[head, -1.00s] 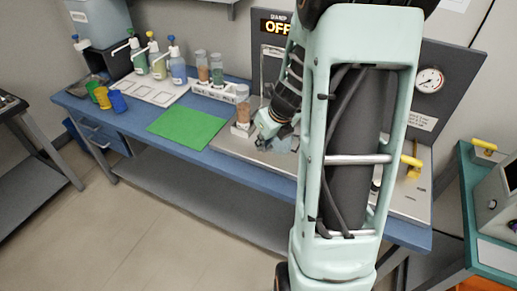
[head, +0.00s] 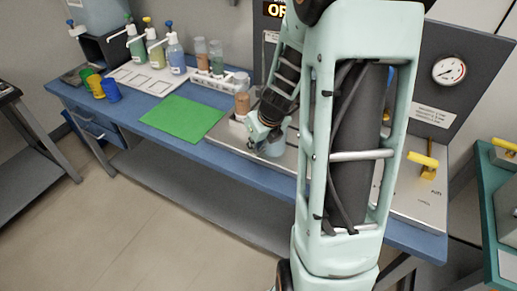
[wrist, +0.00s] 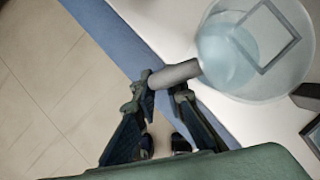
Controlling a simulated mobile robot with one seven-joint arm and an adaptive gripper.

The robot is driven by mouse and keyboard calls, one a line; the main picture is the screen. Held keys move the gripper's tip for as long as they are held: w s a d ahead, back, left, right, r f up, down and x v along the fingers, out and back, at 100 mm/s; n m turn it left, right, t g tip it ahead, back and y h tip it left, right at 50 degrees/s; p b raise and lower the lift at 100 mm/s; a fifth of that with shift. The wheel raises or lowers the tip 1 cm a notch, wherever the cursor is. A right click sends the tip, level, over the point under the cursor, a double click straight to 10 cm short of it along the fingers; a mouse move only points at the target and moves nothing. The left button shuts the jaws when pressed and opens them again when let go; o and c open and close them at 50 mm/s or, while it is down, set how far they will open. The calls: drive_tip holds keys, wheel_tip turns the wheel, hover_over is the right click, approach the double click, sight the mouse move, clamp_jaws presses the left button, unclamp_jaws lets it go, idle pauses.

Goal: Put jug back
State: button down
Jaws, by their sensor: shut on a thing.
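The jug (wrist: 250,60) is a clear round vessel with pale blue liquid in it, at the upper right of the wrist view. Its grey handle (wrist: 178,74) points toward my gripper. My gripper (wrist: 163,88) is shut on this handle. In the head view my gripper (head: 263,132) is over the front of the bench's metal plate, with the jug (head: 273,149) just beside it, partly hidden by my gripper and arm. A dark square outline (wrist: 268,36) overlaps the jug in the wrist view. I cannot tell whether the jug touches the plate.
A jar of brown grains (head: 242,98) stands close behind my gripper. A white rack (head: 214,88) with jars, pump bottles (head: 157,54) and coloured cups (head: 110,91) stand farther left. The green mat (head: 183,117) is clear. A yellow-handled device (head: 423,160) is on the right.

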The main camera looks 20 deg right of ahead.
drive_tip(key=shift+d+f, duration=0.1)
drive_tip(key=shift+f, duration=0.25)
drive_tip(key=c, duration=2.4)
unclamp_jaws()
drive_tip(key=shift+f, duration=0.2)
drive_tip(key=o, duration=0.4)
drive_tip(key=shift+r, duration=0.1)
drive_tip(key=p+v, duration=0.3)
drive_tip(key=v, duration=0.9)
drive_tip(key=shift+r+p, duration=0.15)
drive_tip(key=shift+p, duration=0.2)
